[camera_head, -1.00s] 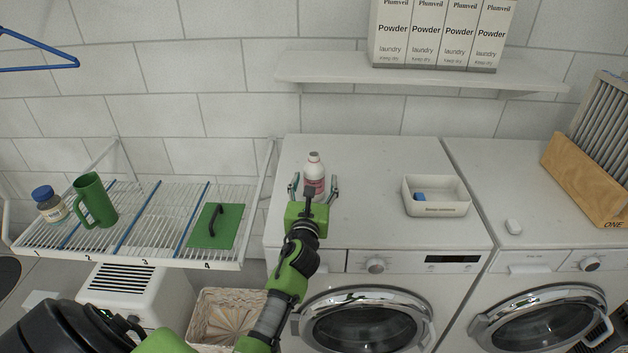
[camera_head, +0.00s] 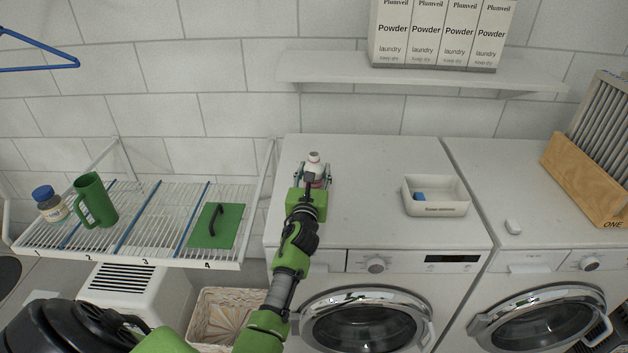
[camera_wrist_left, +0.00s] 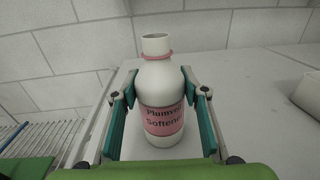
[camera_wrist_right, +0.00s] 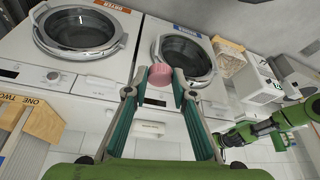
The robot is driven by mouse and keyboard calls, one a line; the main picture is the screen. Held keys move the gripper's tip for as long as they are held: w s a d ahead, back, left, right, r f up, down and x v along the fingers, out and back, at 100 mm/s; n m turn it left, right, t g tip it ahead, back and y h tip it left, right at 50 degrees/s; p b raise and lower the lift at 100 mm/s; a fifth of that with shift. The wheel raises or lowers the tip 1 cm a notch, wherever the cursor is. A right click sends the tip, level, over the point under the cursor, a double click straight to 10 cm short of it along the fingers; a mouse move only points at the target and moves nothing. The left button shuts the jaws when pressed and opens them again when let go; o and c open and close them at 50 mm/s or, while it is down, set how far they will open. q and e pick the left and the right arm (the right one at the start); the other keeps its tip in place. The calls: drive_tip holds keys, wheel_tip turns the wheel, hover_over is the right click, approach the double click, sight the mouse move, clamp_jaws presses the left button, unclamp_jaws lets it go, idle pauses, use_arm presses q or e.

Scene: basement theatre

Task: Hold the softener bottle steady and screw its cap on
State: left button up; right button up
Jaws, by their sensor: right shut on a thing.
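The white softener bottle (camera_head: 314,167) with a pink label stands upright on the left washing machine's top, its neck bare. It also shows in the left wrist view (camera_wrist_left: 163,121). My left gripper (camera_head: 313,178) is open, with one finger on each side of the bottle. In the left wrist view its fingers (camera_wrist_left: 160,92) flank the body closely; a small gap shows on the left, and contact on the right is unclear. My right gripper (camera_wrist_right: 160,90) is shut on the round pink cap (camera_wrist_right: 160,76), held at its fingertips away from the bottle. It is outside the head view.
A white tray (camera_head: 436,210) with a blue item stands right of the bottle. A shelf (camera_head: 420,77) with powder boxes hangs above. A wire rack (camera_head: 140,244) with a mug, jar and green board is at left. The machine top between bottle and tray is clear.

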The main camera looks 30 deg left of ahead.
sight(313, 165)
use_arm(q)
drive_tip(key=c, duration=0.5)
drive_tip(key=shift+r, duration=0.15)
